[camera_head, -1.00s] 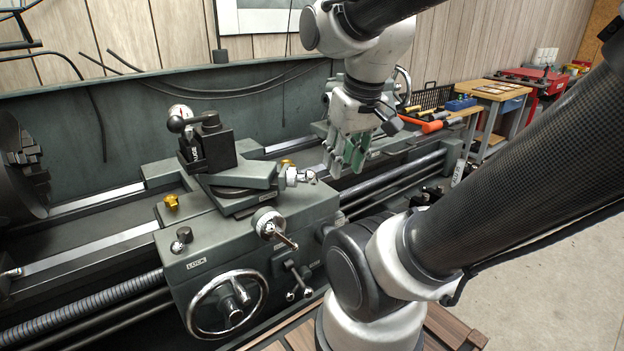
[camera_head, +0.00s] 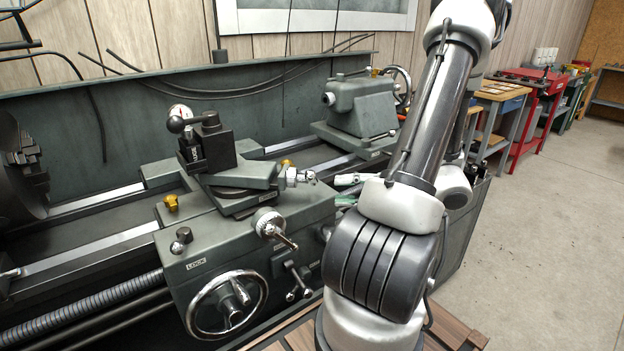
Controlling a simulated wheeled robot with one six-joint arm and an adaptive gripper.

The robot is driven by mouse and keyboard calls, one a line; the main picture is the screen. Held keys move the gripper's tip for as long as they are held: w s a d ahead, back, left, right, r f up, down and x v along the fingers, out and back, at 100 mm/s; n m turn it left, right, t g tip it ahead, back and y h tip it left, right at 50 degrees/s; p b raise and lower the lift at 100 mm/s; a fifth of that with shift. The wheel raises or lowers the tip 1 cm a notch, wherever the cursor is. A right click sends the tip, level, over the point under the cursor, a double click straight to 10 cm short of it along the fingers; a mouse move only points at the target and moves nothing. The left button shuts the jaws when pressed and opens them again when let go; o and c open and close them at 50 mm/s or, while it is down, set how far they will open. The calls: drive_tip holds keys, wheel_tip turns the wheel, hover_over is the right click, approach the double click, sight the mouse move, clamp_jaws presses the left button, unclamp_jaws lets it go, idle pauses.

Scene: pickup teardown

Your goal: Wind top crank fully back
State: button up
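The lathe's top slide (camera_head: 238,183) sits on the carriage, with the tool post above it. The top crank (camera_head: 301,176), a small silver handle with rounded ends, is at the slide's right end. My gripper (camera_head: 346,198) is low and just right of the crank, mostly hidden behind my own arm. Only a pale part and a bit of green finger show. A small gap seems to lie between it and the crank. Whether its fingers are open or shut is not visible.
The cross-slide crank (camera_head: 270,226) and large handwheel (camera_head: 227,304) are on the carriage front. The tool post's ball lever (camera_head: 178,121) stands above. The tailstock (camera_head: 360,105) is behind, to the right. The floor (camera_head: 540,230) at right is clear.

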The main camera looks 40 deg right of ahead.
sight(316, 179)
drive_tip(key=w+a+m, duration=0.1)
drive_tip(key=w+m, duration=0.1)
drive_tip(key=w+a+r+m, duration=0.1)
drive_tip(key=w+a, duration=0.1)
drive_tip(key=w+a+r+m+t, duration=0.1)
drive_tip(key=w+a+m, duration=0.1)
drive_tip(key=shift+w+a+m, duration=0.1)
drive_tip(key=shift+w+m, duration=0.2)
drive_tip(key=shift+c, duration=0.2)
clamp_jaws()
